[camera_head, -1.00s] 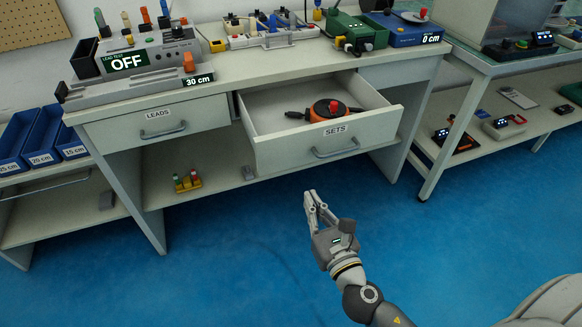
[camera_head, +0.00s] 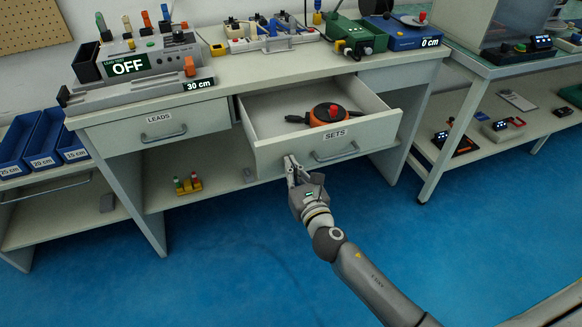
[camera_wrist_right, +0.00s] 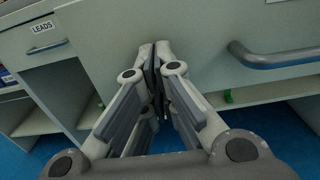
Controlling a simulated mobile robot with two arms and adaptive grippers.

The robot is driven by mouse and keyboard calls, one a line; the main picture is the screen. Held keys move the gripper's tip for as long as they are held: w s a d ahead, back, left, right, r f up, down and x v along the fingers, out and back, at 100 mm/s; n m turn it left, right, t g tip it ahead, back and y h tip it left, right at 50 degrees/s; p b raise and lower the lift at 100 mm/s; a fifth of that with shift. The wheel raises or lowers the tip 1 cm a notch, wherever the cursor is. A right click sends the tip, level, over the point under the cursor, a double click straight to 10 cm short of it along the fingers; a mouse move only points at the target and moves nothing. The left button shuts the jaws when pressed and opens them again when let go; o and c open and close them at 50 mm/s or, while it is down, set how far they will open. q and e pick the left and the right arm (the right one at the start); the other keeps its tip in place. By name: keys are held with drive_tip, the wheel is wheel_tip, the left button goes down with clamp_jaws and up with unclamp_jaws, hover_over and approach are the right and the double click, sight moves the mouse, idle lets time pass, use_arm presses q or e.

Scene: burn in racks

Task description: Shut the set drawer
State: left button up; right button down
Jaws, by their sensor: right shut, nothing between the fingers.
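The drawer labelled SETS (camera_head: 270,152) stands pulled out from the bench, with its bar handle (camera_head: 336,153) on the front. An orange and black round tool with a red knob (camera_head: 328,113) lies inside it. My right gripper (camera_head: 291,160) is shut and empty, at the lower left part of the drawer front, left of the handle. In the right wrist view the shut fingertips (camera_wrist_right: 153,48) are at or very near the plain drawer front (camera_wrist_right: 195,40), with the handle (camera_wrist_right: 270,58) to the right. I cannot tell whether they touch. My left gripper is not in view.
The LEADS drawer (camera_head: 158,128) to the left is shut. The bench top (camera_head: 245,72) carries a lead tester (camera_head: 150,60) and several devices. Blue bins (camera_head: 45,140) stand at far left, and another shelved bench (camera_head: 480,120) at right. The blue floor is open.

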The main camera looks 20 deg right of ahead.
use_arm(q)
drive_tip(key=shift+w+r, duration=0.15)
use_arm(e)
drive_tip(key=shift+w, duration=0.3)
